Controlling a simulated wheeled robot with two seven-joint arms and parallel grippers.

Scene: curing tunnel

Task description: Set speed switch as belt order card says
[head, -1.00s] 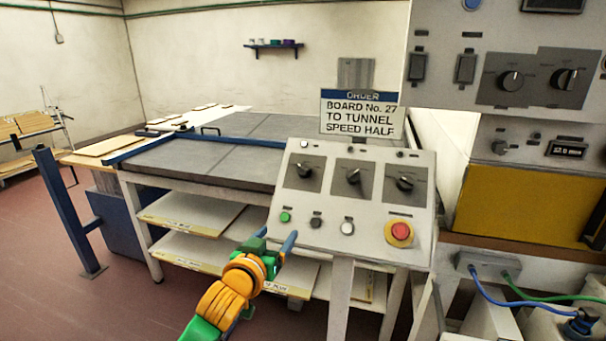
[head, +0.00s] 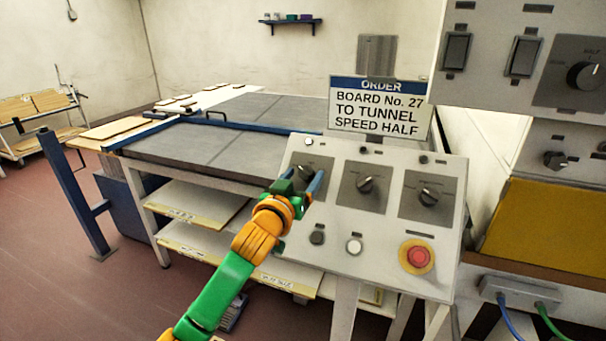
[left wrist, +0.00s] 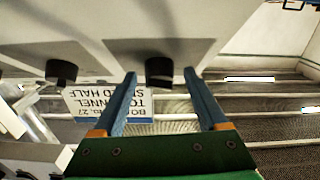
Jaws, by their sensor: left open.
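The order card (head: 378,108) stands behind the sloped control desk and reads "BOARD No. 27 TO TUNNEL SPEED HALF". The desk (head: 385,268) has three black rotary knobs: left (head: 306,172), middle (head: 365,185) and right (head: 428,196). Their labels are too small to read. Another knob (head: 583,76) on the upper right panel has a small "HALF" mark. My left gripper (head: 300,186) is open at the desk's left knob. In the left wrist view that knob (left wrist: 159,70) shows between the two fingertips, with no visible grip. My right gripper is out of view.
A red stop button (head: 417,256) and a white button (head: 354,246) sit low on the desk. The upper right panel (head: 480,85) overhangs the desk's right side. A grey-topped table (head: 235,125) stands behind on the left.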

